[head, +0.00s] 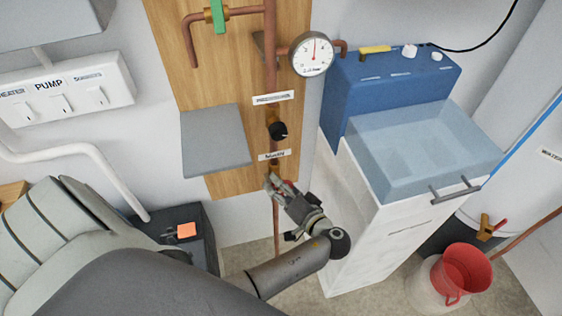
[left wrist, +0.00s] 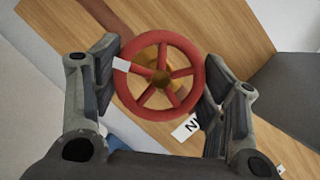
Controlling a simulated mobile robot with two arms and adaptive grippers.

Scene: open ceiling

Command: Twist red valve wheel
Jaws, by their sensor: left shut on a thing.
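The red valve wheel (left wrist: 187,74) fills the middle of the left wrist view, with red spokes, a brass hub and a white mark on its left rim. It sits in front of the wooden board. My left gripper (left wrist: 160,90) has one finger on each side of the wheel, close against its rim. In the head view my left gripper (head: 279,186) is at the low end of the board, below a small label, and mostly hides the wheel. My right gripper is in neither view.
A pressure gauge (head: 311,54), a black knob (head: 278,131) and a grey panel (head: 215,138) are above the gripper. A white cabinet with a clear basin (head: 425,145) stands to the right. A red bucket (head: 466,268) is at lower right.

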